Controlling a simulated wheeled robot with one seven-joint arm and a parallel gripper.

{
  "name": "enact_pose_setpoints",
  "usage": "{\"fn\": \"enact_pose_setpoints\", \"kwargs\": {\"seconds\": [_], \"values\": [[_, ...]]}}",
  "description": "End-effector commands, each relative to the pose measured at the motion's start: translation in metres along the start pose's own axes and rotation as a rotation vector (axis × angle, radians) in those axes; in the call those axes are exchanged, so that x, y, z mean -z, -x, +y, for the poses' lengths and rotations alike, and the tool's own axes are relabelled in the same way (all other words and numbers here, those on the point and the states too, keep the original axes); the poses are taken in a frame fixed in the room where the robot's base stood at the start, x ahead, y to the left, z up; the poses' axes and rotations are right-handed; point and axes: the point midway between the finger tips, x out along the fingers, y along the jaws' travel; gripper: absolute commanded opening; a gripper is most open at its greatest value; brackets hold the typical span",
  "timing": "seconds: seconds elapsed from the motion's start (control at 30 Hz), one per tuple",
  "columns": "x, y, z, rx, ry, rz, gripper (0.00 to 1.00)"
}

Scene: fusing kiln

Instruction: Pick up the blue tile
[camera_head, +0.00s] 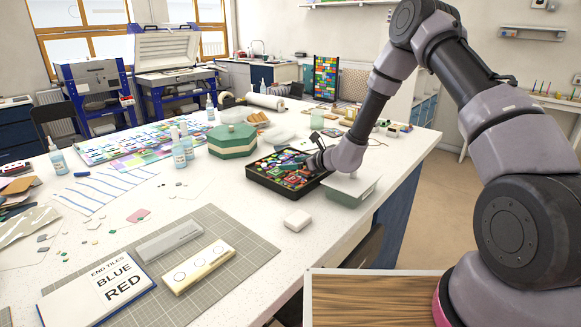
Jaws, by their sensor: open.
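A black tray (262,184) full of small multicoloured tiles stands on the white worktable, right of the middle of the view. Some tiles in it look bluish, but they are too small and crowded for me to single out the blue tile. My gripper (314,161) is over the right part of the tray, low and close to the tiles. It is open. The fingertips are small and dark against the tiles, and I cannot tell whether they touch any. My wrist hides part of the tray's right side.
A pale-topped green box (350,190) stands just right of the tray. A card (96,290) reading "END TILES BLUE RED" lies on the grey cutting mat (245,262). Bottles stand further left.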

Motion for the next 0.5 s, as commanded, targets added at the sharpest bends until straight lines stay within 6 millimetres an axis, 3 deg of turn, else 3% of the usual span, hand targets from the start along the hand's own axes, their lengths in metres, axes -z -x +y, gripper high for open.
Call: {"fn": "enact_pose_setpoints", "kwargs": {"seconds": [0.13, 0.37, 0.5], "values": [[0.0000, 0.0003, 0.0000, 0.000, 0.000, 0.000, 0.90], [0.0000, 0.0005, -0.0002, 0.000, 0.000, 0.000, 0.02], [-0.0002, 0.0005, -0.0002, 0.000, 0.000, 0.000, 0.00]]}}
